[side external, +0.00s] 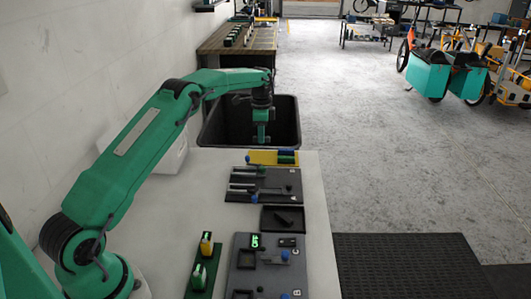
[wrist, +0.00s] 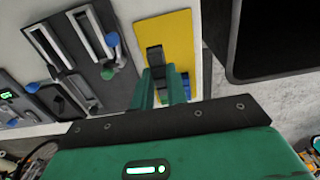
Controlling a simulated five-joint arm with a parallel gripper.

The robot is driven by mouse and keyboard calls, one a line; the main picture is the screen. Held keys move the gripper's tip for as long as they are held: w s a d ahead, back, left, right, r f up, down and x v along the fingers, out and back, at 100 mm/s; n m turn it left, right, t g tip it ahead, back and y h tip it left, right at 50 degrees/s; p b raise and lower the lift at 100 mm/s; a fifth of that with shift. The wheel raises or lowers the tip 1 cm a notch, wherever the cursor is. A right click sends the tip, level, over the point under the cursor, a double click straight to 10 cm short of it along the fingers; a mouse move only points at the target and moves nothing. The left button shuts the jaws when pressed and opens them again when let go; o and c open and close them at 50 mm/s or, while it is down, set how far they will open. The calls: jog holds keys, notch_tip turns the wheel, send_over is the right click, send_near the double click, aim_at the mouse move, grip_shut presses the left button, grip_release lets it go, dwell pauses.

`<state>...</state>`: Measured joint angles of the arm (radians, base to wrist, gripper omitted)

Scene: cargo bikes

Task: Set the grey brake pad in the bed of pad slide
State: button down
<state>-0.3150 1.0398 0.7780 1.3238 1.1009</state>
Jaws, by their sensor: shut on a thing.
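My gripper (side external: 262,143) is over the back edge of the pale table, just behind the yellow plate (side external: 261,158). In the wrist view, my gripper (wrist: 160,82) points at the yellow plate (wrist: 175,30). It is shut on a dark grey piece, seemingly the brake pad (wrist: 155,55), which shows between and beyond the fingers. Whether the pad touches the plate cannot be told. A dark board with two metal rails (side external: 262,184), apparently the pad slide, lies in front of the plate; it is at upper left in the wrist view (wrist: 65,42). The bed itself is unclear.
A large black bin (side external: 214,128) stands behind the table. Blue and green pieces (side external: 286,156) sit on the yellow plate's right. A small black tray (side external: 283,220), a dark panel with a lit display (side external: 243,264) and a green strip with upright pieces (side external: 202,280) lie nearer.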

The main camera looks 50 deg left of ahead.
jog(key=s+d, duration=0.3)
jog(key=d, duration=0.5)
send_near(270, 191)
jog(key=shift+w+a+f, duration=0.2)
jog(key=shift+w+a, duration=0.2)
jog(key=shift+w, duration=0.1)
jog(key=shift+s+d, duration=0.4)
jog(key=shift+s, duration=0.05)
jog(key=shift+f, duration=0.2)
jog(key=shift+f, duration=1.9)
jog(key=shift+f, duration=0.95)
jog(key=c, duration=1.3)
grip_release()
